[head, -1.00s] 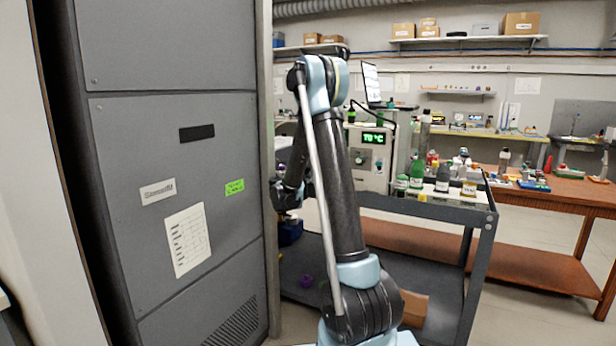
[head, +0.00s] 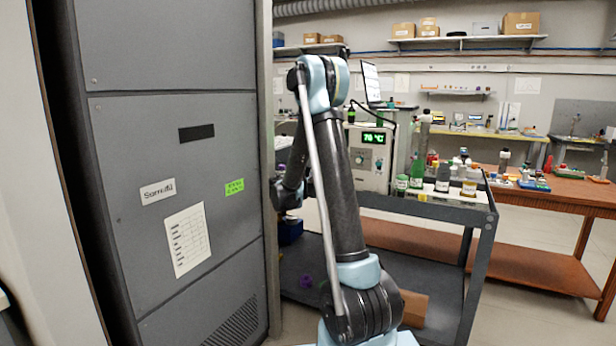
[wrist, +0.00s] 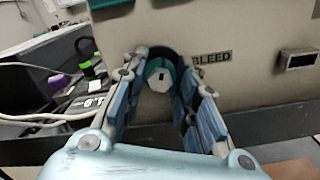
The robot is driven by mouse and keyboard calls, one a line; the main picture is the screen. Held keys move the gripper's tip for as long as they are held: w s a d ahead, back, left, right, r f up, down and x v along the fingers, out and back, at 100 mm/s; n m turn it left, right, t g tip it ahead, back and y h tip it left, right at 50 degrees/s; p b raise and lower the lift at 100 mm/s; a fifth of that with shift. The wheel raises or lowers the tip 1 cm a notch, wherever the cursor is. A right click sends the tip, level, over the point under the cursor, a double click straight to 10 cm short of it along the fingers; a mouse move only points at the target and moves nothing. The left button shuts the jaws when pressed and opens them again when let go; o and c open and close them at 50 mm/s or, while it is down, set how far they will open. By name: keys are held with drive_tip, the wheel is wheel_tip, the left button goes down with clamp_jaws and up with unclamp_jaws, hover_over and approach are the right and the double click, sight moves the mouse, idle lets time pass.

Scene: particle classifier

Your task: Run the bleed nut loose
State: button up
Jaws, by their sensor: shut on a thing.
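The bleed nut (wrist: 159,76) shows in the wrist view as a white and teal round piece on the front of a beige panel (wrist: 240,90). A label (wrist: 211,58) reading BLEED is just right of it. My gripper (wrist: 160,70) has its blue-padded fingers on either side of the nut and is shut on it. The exact contact at the fingertips is partly hidden by the fingers.
The grey cabinet (head: 150,240) stands close left of my arm. A cart (head: 440,205) with bottles and a beige unit with a green display (head: 373,138) stand behind. In the wrist view, white cables (wrist: 40,85) lie left of my gripper.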

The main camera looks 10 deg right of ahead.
drive_tip(key=shift+w+n, duration=0.1)
drive_tip(key=shift+n, duration=1)
drive_tip(key=o, duration=1.1)
drive_tip(key=v, duration=1.2)
drive_tip(key=shift+f, duration=0.1)
